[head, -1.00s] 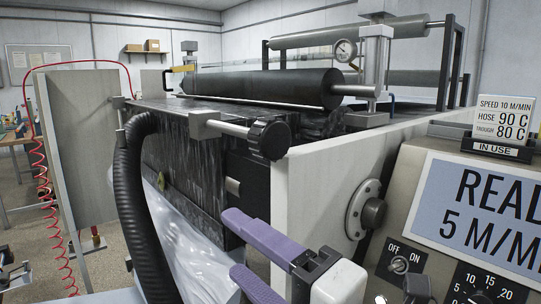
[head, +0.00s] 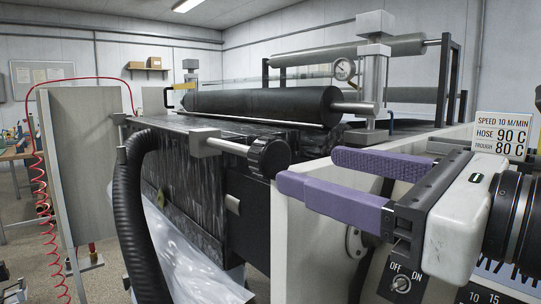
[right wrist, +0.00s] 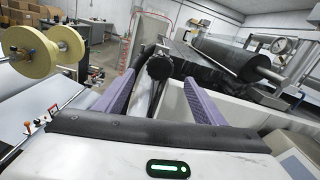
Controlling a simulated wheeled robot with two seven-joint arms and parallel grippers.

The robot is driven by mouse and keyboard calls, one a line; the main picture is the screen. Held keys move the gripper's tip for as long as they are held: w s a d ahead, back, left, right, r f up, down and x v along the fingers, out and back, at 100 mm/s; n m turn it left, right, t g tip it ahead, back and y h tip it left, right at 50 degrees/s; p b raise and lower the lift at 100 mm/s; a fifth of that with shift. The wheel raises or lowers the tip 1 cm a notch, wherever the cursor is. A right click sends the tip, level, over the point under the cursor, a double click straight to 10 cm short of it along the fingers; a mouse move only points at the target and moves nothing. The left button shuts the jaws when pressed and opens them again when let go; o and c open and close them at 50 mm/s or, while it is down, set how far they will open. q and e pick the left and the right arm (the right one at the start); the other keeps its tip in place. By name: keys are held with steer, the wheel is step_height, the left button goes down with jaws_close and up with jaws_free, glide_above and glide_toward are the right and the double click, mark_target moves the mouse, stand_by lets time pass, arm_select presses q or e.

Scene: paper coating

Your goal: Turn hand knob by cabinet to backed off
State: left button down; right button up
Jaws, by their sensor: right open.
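The black hand knob (head: 269,156) sits on the end of a metal shaft (head: 228,146) at the front of the coating machine, close to the pale cabinet (head: 305,235). My right gripper (head: 305,174) has purple fingers, is open and empty, and points left toward the knob from above the cabinet. In the head view its fingertips are just right of the knob and look apart from it. In the right wrist view the knob (right wrist: 159,67) shows ahead, between the two spread fingers (right wrist: 152,82). My left gripper does not show.
A black roller (head: 260,104) lies above the dark trough. A gauge (head: 344,69) stands behind my right gripper. A black ribbed hose (head: 130,205) hangs left of the knob. An OFF/ON switch (head: 401,284) is below the gripper. Two yellow flanged spools (right wrist: 45,45) show at left in the wrist view.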

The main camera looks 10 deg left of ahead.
mark_target(277, 157)
steer(key=x, duration=0.9)
steer(key=shift+p, duration=0.3)
steer(key=shift+w+a, duration=0.25)
steer(key=shift+a, duration=0.05)
steer(key=shift+w+a, duration=0.15)
steer(key=shift+a, duration=0.05)
steer(key=c, duration=1.1)
steer(key=shift+o, duration=0.2)
